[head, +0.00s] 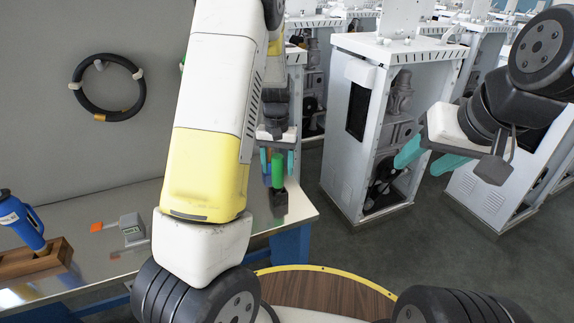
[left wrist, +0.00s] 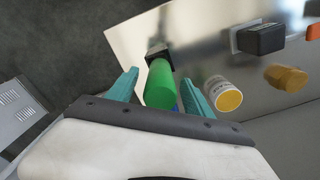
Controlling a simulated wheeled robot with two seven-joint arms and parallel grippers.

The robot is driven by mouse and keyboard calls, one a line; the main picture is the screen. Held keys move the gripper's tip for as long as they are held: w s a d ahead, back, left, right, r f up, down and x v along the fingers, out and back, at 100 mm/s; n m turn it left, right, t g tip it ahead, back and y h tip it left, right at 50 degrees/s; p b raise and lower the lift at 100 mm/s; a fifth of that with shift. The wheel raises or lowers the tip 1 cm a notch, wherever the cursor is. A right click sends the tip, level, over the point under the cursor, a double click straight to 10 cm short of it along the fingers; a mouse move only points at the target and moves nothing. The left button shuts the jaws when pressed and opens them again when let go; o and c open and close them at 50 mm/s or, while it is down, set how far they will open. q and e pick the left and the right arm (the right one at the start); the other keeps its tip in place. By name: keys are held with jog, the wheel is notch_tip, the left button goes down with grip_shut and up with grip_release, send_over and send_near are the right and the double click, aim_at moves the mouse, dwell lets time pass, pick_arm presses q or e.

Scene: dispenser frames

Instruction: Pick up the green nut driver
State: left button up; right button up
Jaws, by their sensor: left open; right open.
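The green nut driver (head: 278,171) stands upright near the right end of the workbench, with a dark block at its foot. My left gripper (head: 277,162) is open, with its teal fingers on either side of the green handle. In the left wrist view the green nut driver (left wrist: 159,84) lies between the two open fingers of my left gripper (left wrist: 160,78), with gaps visible on both sides. The black block (left wrist: 157,53) shows at its far end. My right gripper (head: 416,168) is open and empty, off to the right, away from the bench.
A white cylinder with a yellow end (left wrist: 225,94) is close beside the right finger. An orange-brown piece (left wrist: 286,77) and a black box (left wrist: 262,38) are further right. A blue tool (head: 22,221) stands in a wooden block at the bench's left. White cabinets (head: 350,130) stand beyond the bench.

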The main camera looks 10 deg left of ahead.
pick_arm(q)
grip_shut()
jog(key=shift+r, duration=0.1)
